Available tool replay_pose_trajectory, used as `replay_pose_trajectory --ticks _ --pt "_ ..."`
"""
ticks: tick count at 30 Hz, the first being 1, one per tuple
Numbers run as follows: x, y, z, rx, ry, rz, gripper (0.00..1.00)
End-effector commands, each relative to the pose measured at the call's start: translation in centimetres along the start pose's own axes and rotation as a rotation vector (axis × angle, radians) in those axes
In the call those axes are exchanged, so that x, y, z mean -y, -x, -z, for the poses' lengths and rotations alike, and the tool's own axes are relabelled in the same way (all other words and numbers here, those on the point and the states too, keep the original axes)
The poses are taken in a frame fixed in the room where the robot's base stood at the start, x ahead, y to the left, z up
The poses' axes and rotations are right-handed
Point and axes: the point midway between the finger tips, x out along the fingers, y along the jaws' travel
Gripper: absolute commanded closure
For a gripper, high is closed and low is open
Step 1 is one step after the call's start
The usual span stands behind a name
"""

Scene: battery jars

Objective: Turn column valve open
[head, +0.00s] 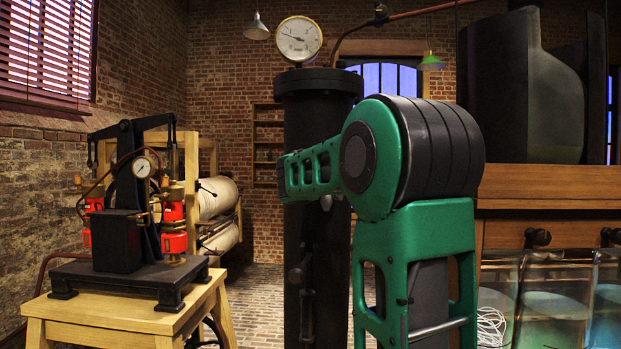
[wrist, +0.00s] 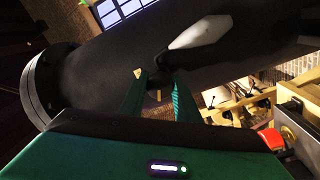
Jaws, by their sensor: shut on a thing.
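The dark column (head: 318,130) stands upright in the middle of the head view, with a round gauge (head: 299,39) on top. In the wrist view the column (wrist: 100,75) crosses at a slant. A pale, flat, pointed piece, apparently the valve's lever (wrist: 202,32), lies across it. My gripper (wrist: 160,80) has its two green fingers against the column's side. It is shut on a small dark part at the pale piece's lower left end, apparently the valve. The grip itself is partly dark. In the head view my green arm hides the gripper.
A wooden stand (head: 120,320) with a black pump-like machine (head: 118,240) and red parts is at left. Glass jars (head: 555,305) stand at right below a wooden shelf (head: 550,186). Brick floor shows left of the column.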

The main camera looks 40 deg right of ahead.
Motion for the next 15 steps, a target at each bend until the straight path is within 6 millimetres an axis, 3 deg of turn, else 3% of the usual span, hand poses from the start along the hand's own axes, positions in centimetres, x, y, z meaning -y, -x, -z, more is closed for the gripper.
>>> replay_pose_trajectory --ticks 15 --pt "0.46 0.11 0.50 -0.037 0.357 0.009 0.93"
